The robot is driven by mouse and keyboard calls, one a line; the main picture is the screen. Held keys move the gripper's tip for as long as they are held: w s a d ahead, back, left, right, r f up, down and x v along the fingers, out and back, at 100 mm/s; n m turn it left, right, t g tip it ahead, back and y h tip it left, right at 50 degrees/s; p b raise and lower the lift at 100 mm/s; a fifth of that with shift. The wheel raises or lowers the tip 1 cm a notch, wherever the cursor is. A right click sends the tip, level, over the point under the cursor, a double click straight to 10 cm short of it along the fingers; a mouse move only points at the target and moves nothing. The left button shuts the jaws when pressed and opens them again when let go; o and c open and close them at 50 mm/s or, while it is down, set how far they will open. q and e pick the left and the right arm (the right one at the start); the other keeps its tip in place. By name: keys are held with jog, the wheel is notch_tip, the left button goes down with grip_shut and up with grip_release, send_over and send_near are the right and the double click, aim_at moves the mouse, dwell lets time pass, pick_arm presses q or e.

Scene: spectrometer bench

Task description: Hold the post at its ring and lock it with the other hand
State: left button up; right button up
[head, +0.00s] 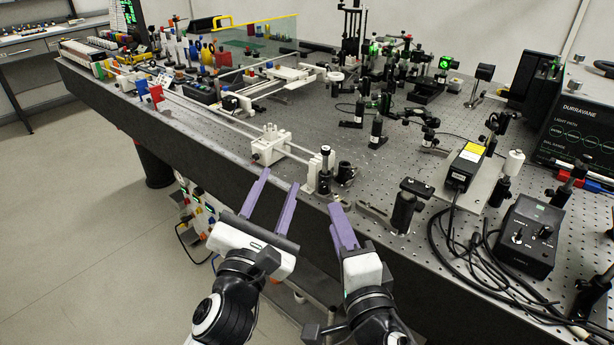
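A short black post assembly (325,172) stands near the bench's front edge, at the end of the white rail. Another black post in a holder (404,207) with a flat top piece stands further right. I cannot tell which is the post to lock; no ring shows clearly. My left gripper (280,178) is open and empty, its purple fingers apart, in front of the bench edge and left of the first post. My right gripper (337,207) is just below and in front of that post, seen nearly edge-on, so its opening is unclear. Neither gripper visibly touches a post.
A white block (269,146) sits on the rail behind my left gripper. A black controller box (531,235) with loose cables (455,255) is at the right. A yellow-labelled laser box (465,165) stands behind. The perforated bench top is crowded with optics; the floor at left is clear.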

aim_at(324, 151)
pick_arm(q)
jog(key=w+d+n+h, duration=0.1)
jog(key=w+d, duration=0.2)
jog(key=w+d+r+n+g, duration=0.1)
jog(key=w+d, duration=0.1)
jog(key=w, duration=0.2)
jog(key=w+d+r+n+g+h, duration=0.1)
jog(key=w+d, duration=0.2)
jog(key=w, duration=0.1)
jog(key=shift+w+d+n+h, duration=0.1)
jog(key=shift+d+n+h, duration=0.2)
jog(key=shift+n, duration=0.1)
grip_shut()
